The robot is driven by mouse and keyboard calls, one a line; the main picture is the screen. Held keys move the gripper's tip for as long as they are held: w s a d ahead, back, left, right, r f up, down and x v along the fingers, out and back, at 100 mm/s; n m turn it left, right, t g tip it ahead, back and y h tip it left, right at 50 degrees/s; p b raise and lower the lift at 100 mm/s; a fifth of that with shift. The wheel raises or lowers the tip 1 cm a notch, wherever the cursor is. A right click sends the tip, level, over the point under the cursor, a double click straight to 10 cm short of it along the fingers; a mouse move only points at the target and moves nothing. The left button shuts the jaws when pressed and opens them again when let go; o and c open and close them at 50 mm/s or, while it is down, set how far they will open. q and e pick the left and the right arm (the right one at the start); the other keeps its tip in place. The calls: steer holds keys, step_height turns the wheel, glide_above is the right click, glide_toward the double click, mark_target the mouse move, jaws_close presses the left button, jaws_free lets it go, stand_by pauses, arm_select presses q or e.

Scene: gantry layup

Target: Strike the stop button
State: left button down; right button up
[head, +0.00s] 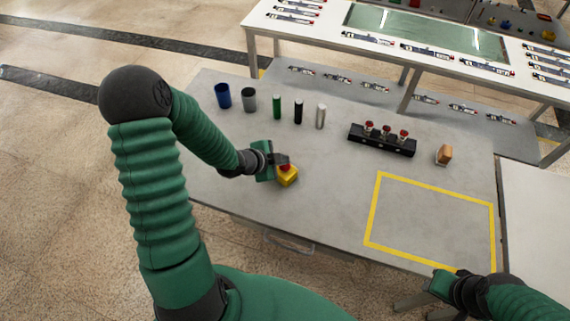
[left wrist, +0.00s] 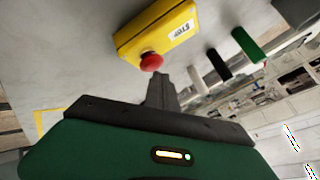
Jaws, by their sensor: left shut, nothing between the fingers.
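The stop button is a yellow box (head: 287,178) with a red mushroom cap (head: 285,167), on the grey table near its front edge. In the left wrist view the yellow box (left wrist: 158,30) carries a label reading STOP, and its red cap (left wrist: 151,62) points toward my fingers. My left gripper (head: 284,159) is shut and empty, its fingertips right by the red cap. It also shows in the left wrist view (left wrist: 160,82), just short of the cap or touching it; I cannot tell which. My right gripper (head: 440,282) is at the table's front right; its fingers are not clear.
Blue, grey, green, black and white cylinders stand behind the button. A black block with red-topped pieces (head: 382,141) and a small wooden block (head: 444,154) are to the right. A yellow taped rectangle (head: 368,215) encloses bare table. A white table (head: 330,43) stands behind.

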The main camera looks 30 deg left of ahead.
mark_target(283, 166)
arm_select(q)
steer(key=shift+f+b, duration=0.45)
steer(key=shift+f, duration=0.05)
stand_by(0.4)
steer(key=shift+r, duration=0.1)
steer(key=shift+r+p, duration=0.85)
steer(key=shift+p, duration=0.1)
step_height(283, 166, up, 5)
steer(key=p, duration=0.5)
steer(key=shift+r, duration=0.1)
